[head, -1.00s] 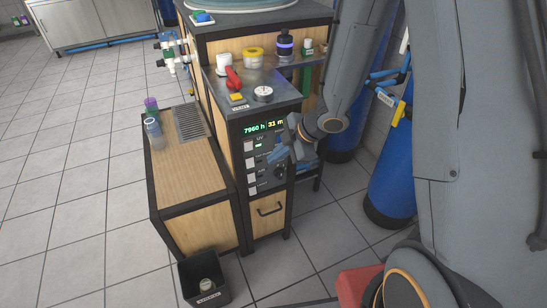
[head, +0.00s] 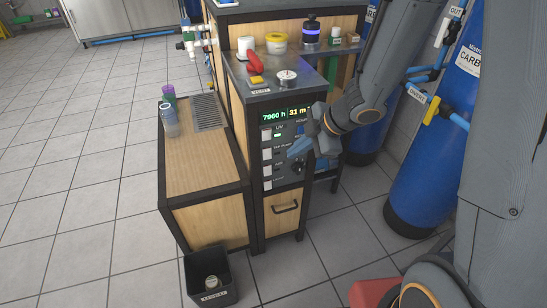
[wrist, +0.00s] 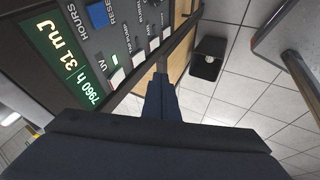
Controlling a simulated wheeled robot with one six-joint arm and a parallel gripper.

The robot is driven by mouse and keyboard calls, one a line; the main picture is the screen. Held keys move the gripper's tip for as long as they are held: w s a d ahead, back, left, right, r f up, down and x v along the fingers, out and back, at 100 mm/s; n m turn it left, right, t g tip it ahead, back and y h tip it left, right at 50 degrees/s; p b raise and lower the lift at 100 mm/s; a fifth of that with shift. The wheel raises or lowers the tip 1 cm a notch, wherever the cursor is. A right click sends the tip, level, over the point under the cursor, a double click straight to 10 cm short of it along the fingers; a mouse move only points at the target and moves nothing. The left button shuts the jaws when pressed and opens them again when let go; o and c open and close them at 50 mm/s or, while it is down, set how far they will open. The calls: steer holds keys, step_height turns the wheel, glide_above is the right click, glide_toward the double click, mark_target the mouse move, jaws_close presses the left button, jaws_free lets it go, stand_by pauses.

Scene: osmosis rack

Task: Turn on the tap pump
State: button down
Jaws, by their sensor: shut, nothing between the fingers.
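The control panel (head: 284,150) is on the front of the wooden rack, with a lit display reading 7960 h and 31 m. The white tap pump switch (head: 266,154) is in its left column, below the UV switch (head: 266,133), which has a green light beside it. I see no lit lamp beside the tap pump switch. In the wrist view the panel is tilted, and the tap pump switch (wrist: 138,58) lies near my fingertips. My gripper (head: 292,152) is shut and empty in front of the panel, hiding part of it. It also shows in the wrist view (wrist: 161,76); contact is unclear.
The blue reset button (wrist: 97,15) and the air and light switches are close by. A wooden side cabinet (head: 195,165) stands left, with a black bin (head: 210,277) in front. A blue tank (head: 425,185) stands right. The tiled floor at left is clear.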

mark_target(267, 154)
steer(key=w+a+f, duration=0.2)
steer(key=f, duration=0.1)
steer(key=w+a+f+b, duration=0.1)
steer(key=w+a+f, duration=0.1)
steer(key=w+a+f+b, duration=0.1)
steer(key=w+f, duration=0.2)
steer(key=shift+a+f, duration=0.35)
steer(key=shift+a, duration=0.05)
steer(key=shift+w+a+p, duration=0.1)
steer(key=shift+w+p, duration=0.15)
steer(key=shift+p, duration=0.1)
steer(key=shift+r, duration=0.1)
stand_by(0.4)
